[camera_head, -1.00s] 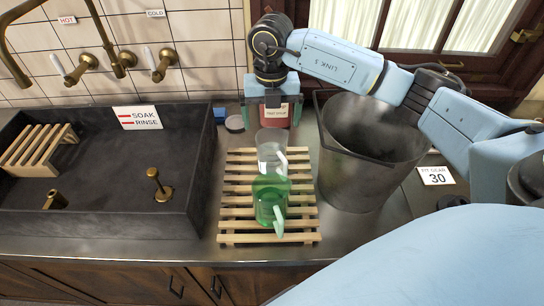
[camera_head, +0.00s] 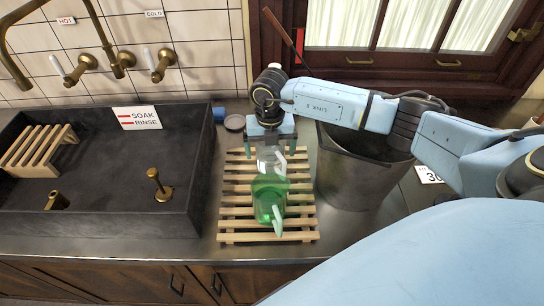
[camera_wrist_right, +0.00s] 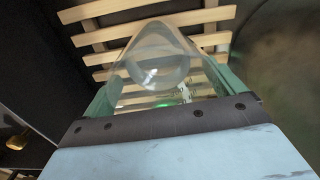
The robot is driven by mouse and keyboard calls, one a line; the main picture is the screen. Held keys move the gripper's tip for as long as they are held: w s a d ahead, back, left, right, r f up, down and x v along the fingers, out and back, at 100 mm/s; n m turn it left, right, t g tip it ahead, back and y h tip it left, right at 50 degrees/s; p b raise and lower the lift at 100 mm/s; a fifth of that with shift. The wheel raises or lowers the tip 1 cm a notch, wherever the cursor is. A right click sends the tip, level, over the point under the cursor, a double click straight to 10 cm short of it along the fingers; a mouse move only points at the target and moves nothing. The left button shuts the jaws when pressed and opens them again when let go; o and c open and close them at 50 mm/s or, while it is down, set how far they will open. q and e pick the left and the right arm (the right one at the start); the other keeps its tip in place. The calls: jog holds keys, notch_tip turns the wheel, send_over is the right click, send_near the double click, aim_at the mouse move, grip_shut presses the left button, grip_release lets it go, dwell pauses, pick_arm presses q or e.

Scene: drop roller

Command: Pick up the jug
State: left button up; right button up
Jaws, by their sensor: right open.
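A clear jug (camera_head: 270,161) stands on a slatted wooden rack (camera_head: 240,238) on the counter. A green see-through jug (camera_head: 264,188), with a pale green handle toward the front right, stands just in front of it. My right gripper (camera_head: 271,146) is open over the clear jug, pointing down, with one finger on each side of its top. In the right wrist view the clear jug (camera_wrist_right: 160,50) shows between the spread fingers. Whether a finger touches it I cannot tell. A bit of green shows below it there. My left gripper is not in view.
A large grey bucket (camera_head: 350,175) stands close to the right of the rack. A dark sink (camera_head: 110,215) with a wooden rack (camera_head: 38,145) and brass taps (camera_head: 122,60) is on the left.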

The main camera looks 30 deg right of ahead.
jog(key=c, duration=1.4)
jog(key=shift+w+r, duration=0.1)
jog(key=shift+c, duration=0.2)
jog(key=shift+r, duration=0.15)
